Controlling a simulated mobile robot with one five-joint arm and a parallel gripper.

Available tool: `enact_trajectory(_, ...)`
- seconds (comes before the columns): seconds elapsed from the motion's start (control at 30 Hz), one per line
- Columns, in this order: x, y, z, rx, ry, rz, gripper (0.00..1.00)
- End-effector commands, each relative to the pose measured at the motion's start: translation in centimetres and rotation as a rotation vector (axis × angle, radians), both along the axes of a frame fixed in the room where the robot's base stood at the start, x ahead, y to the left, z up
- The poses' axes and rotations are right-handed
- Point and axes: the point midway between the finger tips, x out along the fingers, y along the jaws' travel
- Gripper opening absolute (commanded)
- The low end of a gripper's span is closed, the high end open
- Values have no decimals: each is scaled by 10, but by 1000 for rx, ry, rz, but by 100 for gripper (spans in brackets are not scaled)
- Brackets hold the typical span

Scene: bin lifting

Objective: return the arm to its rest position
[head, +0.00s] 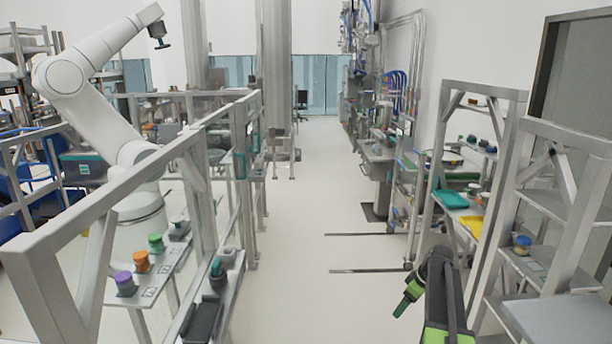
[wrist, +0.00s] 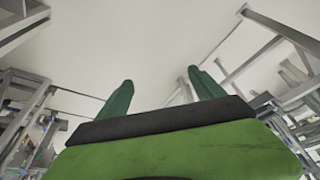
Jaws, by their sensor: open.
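My gripper (head: 408,297) shows low in the head view, right of centre, at the end of my dark, folded arm. Its green fingers point down and to the left over the pale floor. In the wrist view my gripper (wrist: 162,92) has its two green fingers apart, with nothing between them. It touches nothing that I can see.
A shelf rack (head: 445,150) with a teal tray (head: 451,199) and a yellow tray (head: 471,226) stands close right of my arm. A metal railing (head: 130,190) and a large white robot arm (head: 95,110) stand left. The aisle floor (head: 310,200) between is clear.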

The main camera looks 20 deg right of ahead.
Motion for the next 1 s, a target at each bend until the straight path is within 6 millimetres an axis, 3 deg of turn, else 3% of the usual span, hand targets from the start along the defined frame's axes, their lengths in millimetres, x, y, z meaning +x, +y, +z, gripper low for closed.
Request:
enact_trajectory(0.03,8,48,-19,-1,14,43,78)
enact_trajectory(0.2,18,192,-53,-12,74,134,78)
enact_trajectory(0.3,7,267,-70,-24,114,157,78)
enact_trajectory(0.5,-46,379,-100,-64,198,105,78)
enact_trajectory(0.57,-73,399,-107,-83,228,36,78)
enact_trajectory(0.6,-91,400,-107,-95,249,-47,78)
enact_trajectory(0.7,-113,384,-102,-109,286,-260,78)
enact_trajectory(0.83,-116,378,-102,-108,310,-439,78)
enact_trajectory(1.0,-115,378,-102,-96,317,-509,78)
